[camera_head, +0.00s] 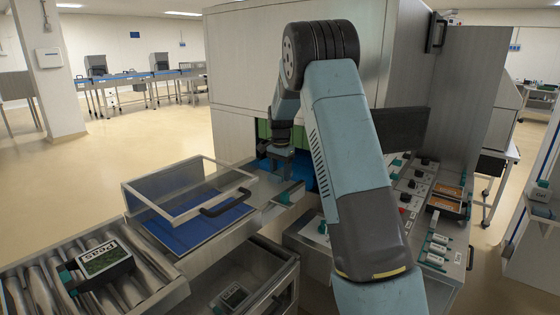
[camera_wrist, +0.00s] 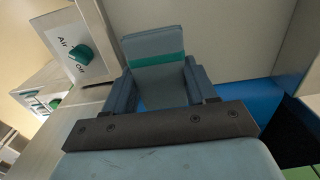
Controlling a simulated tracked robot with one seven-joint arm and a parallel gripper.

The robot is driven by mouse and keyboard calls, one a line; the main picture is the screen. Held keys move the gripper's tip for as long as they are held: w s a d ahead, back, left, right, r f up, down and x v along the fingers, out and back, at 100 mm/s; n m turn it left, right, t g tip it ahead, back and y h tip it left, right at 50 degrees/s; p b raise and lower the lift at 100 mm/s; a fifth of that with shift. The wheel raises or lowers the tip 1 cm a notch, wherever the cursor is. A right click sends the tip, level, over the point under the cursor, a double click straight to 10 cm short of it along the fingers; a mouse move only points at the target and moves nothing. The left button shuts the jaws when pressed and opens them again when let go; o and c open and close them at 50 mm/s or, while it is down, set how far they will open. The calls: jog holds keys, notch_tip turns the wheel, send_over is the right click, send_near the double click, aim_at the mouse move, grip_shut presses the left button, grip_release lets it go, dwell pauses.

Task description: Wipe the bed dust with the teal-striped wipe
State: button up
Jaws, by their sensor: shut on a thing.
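My gripper (camera_wrist: 162,85) is shut on the teal-striped wipe (camera_wrist: 152,46), a grey block with a teal band across it, held between the two fingers. In the head view my gripper (camera_head: 279,163) is low at the machine's opening, beside a blue bed (camera_head: 301,172); the wipe cannot be made out clearly there. In the wrist view a blue surface (camera_wrist: 232,94) shows to the right of the fingers. I cannot tell whether the wipe touches the bed. I cannot make out any dust. My arm hides part of the opening.
A clear-sided guard with a black handle (camera_head: 226,203) stands over a blue plate (camera_head: 205,232) at left. An Air/Off knob (camera_wrist: 79,52) is near my gripper. A peas tray (camera_head: 104,258) lies on the rollers.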

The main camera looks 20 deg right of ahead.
jog(key=shift+a+r, duration=0.2)
jog(key=shift+r, duration=2.3)
